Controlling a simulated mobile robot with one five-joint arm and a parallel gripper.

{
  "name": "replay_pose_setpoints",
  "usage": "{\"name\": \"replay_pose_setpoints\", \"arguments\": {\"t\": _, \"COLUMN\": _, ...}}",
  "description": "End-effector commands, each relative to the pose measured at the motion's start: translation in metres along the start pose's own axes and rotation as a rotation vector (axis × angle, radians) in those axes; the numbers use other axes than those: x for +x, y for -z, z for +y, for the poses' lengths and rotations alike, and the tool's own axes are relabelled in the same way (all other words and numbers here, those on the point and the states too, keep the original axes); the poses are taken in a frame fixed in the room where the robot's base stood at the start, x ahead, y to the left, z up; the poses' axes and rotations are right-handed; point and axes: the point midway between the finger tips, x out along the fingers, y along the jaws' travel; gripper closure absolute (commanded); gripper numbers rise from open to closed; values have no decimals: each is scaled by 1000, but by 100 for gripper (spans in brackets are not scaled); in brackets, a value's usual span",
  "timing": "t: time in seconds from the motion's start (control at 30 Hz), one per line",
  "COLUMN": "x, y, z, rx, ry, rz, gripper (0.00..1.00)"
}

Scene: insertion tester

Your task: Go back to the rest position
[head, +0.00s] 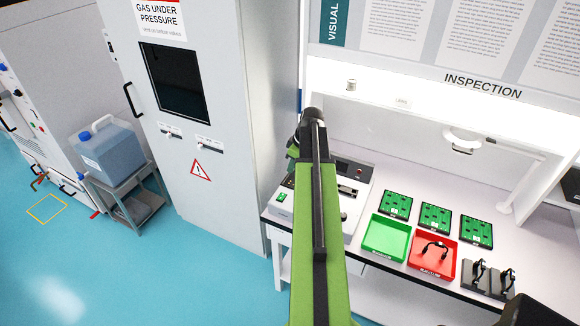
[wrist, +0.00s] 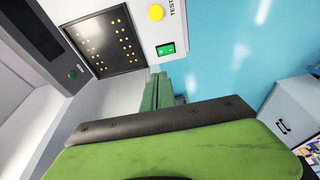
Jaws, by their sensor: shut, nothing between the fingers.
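My green arm reaches up and forward over the bench in the head view, in front of the white tester (head: 350,183). My gripper is hidden behind the arm there. In the wrist view my gripper (wrist: 158,78) shows as two narrow green fingers close together, shut and empty. Its tips point toward the lower edge of the tester (wrist: 150,30). The tester's dark panel with yellow dots, yellow button and green switch lies beyond the tips. I cannot tell the exact gap to it.
A green tray (head: 387,238) and a red tray (head: 443,262) holding a dark cable-like part lie right of the arm. Green boards (head: 435,218) stand behind them, dark holders (head: 488,281) at right. A grey cabinet (head: 200,120) stands left. Blue floor (head: 190,270) is clear.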

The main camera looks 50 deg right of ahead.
Motion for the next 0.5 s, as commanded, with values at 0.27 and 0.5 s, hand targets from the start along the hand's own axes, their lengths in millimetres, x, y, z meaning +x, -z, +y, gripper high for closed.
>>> {"name": "replay_pose_setpoints", "arguments": {"t": 0.27, "x": 1, "y": 0, "z": 0, "rx": -1, "ry": 0, "rz": 0, "gripper": 100}}
{"name": "replay_pose_setpoints", "arguments": {"t": 0.5, "x": 30, "y": 73, "z": -54, "rx": -136, "ry": 40, "rz": 0, "gripper": 100}}
